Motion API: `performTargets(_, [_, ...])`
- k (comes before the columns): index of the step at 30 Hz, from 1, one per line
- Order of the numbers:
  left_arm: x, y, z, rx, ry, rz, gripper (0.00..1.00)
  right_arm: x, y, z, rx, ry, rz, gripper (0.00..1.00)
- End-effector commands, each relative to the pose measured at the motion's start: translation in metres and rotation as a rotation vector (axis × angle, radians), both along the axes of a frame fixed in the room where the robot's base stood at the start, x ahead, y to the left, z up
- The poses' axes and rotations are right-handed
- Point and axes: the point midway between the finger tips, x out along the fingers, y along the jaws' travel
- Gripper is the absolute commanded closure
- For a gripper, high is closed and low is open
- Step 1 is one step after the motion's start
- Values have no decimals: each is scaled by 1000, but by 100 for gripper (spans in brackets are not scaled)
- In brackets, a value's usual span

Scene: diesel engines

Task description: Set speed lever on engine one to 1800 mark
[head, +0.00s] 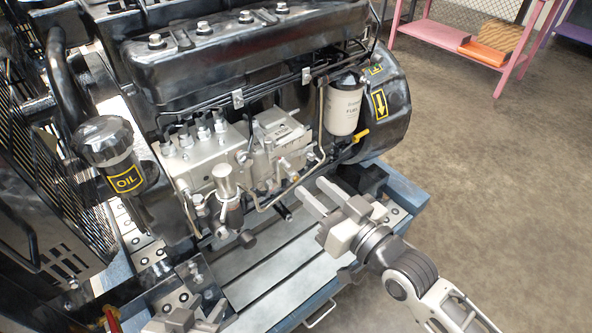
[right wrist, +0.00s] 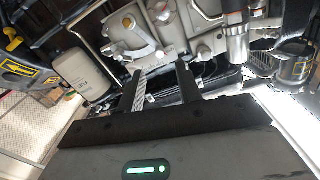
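Engine one, a black diesel engine (head: 250,55), fills the upper left of the head view. Its silver injection pump (head: 205,155) has pipes and fittings on the near side. A short dark rod end (head: 283,211) sticks out below the pump; I cannot tell whether it is the speed lever. No 1800 mark is readable. My right gripper (head: 316,199) is open and empty, in front of the pump. In the right wrist view its two fingers (right wrist: 160,88) point at a round silver housing (right wrist: 128,38), apart from it. My left gripper (head: 190,318) is partly cut off at the bottom edge.
An oil filler (head: 108,145) stands at left. The engine sits on a blue-edged base (head: 405,190). A pink shelf (head: 440,35) stands behind; the floor at right is clear.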

Motion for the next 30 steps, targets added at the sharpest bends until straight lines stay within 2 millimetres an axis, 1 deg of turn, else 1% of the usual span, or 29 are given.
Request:
performTargets(1, [0,0,-1,2,3,0,64,10,7,2,4,-4,0,65])
performTargets(3, [-1,0,-2,3,6,0,64,21,14,1,3,-1,0,65])
performTargets(9, [-1,1,-3,6,8,-1,64,44,29,0,0,-1,-1,65])
performTargets(15, [-1,1,-3,6,8,-1,64,52,35,0,-1,1,0,65])
performTargets(22, [-1,1,-3,6,8,-1,64,52,35,0,-1,1,0,65])
performTargets(23, [-1,1,-3,6,8,-1,64,52,35,0,-1,1,0,70])
performTargets(24, [-2,1,-3,6,8,-1,64,52,35,0,-1,1,0,82])
performTargets(26, [-1,1,-3,6,8,-1,64,52,35,0,-1,1,0,98])
performTargets(27, [-2,1,-3,6,8,-1,64,52,35,-1,-1,1,0,100])
performTargets(30, [-2,1,-3,8,8,-2,64,52,35,0,0,1,0,100])
